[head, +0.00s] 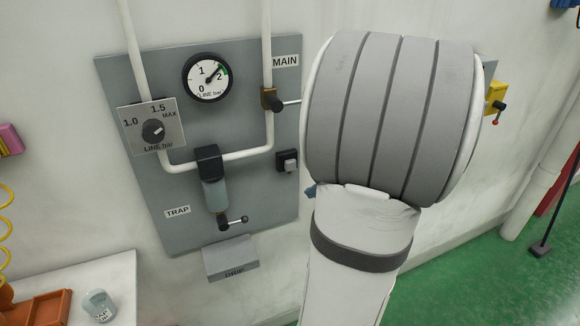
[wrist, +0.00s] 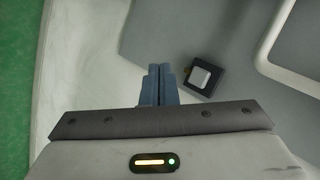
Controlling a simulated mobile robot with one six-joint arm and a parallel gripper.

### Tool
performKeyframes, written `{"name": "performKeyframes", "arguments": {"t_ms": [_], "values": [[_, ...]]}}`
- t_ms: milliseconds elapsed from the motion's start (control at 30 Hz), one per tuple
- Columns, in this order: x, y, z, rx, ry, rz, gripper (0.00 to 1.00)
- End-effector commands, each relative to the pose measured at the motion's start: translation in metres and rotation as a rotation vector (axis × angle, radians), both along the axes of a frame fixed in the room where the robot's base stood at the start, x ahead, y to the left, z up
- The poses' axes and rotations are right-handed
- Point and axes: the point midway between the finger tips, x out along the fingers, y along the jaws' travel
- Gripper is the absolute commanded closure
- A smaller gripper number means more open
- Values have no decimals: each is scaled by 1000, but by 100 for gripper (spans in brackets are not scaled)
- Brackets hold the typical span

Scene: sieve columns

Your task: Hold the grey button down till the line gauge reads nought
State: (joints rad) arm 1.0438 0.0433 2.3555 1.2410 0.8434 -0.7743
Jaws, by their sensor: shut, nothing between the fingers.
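The grey button (head: 289,160) sits in a dark square housing on the right edge of the grey wall panel (head: 285,215). In the wrist view the button (wrist: 202,77) shows to the right of my gripper (wrist: 160,70), whose blue fingers are shut together and empty. The fingertips are apart from the button in the picture; their depth gap is unclear. In the head view only a bit of blue gripper (head: 311,191) shows below right of the button; my arm hides the rest. The line gauge (head: 207,78) has its needle between 1 and 2, near the green band.
A valve (head: 271,98) with a lever sticks out above the button. A knob plate (head: 152,126), a trap bowl (head: 214,180) with a small lever, and a drip tray (head: 232,262) lie left and below. White pipes cross the panel.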

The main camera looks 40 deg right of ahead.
Motion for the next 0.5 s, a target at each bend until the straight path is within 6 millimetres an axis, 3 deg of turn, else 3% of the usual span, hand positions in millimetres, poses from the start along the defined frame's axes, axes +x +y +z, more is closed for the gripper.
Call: {"name": "performKeyframes", "arguments": {"t_ms": [500], "values": [[62,-13,-1,0,0,5,100]]}}
